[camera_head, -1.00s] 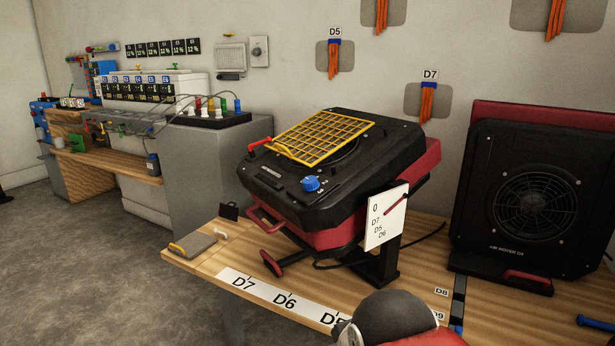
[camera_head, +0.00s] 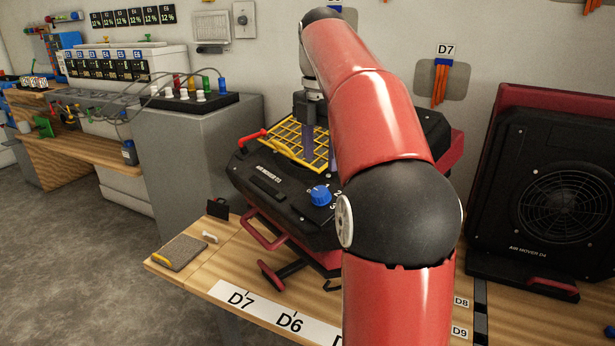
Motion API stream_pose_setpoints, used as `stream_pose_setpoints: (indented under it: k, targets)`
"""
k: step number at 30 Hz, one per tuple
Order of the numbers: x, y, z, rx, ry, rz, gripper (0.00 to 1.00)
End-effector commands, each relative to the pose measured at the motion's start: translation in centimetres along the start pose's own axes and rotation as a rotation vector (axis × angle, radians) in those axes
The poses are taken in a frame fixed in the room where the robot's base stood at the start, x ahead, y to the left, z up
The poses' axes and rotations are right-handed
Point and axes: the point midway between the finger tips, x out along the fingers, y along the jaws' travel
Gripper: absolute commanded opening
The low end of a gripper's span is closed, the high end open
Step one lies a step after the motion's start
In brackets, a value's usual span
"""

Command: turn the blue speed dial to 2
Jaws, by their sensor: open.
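The blue speed dial (camera_head: 320,196) sits on the sloping top of the black and red air mover (camera_head: 268,182) on the wooden bench. White numerals, a 2 and a 3 among them, show at the dial's right side. I cannot tell which one the dial points to. My gripper (camera_head: 321,150) hangs fingers down over the yellow grille (camera_head: 285,146), behind and above the dial, apart from it. It is open, with nothing seen between its fingers. My red and black arm hides the right part of the air mover and part of the gripper.
A second air mover (camera_head: 553,185) stands at the right. A red-tipped lever (camera_head: 252,138) rises at the grille's left. A grey pad (camera_head: 183,252) lies at the bench's left corner. A grey cabinet (camera_head: 195,150) with colored plugs stands behind at the left.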

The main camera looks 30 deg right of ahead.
Motion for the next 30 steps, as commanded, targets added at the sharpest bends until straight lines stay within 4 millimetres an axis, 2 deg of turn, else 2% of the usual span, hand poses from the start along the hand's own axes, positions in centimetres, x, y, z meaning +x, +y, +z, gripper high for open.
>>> stream_pose_setpoints:
  k: [12,17,25,30]
  targets:
    - [6.3,-0.1,-0.1,0.001,0.001,-0.001,0.55]
    - [7.3,-0.1,-0.1,0.001,0.000,0.001,0.55]
    - [7.4,0.0,-0.1,0.001,0.000,0.002,0.55]
    - [7.4,0.0,-0.1,0.001,0.000,0.001,0.33]
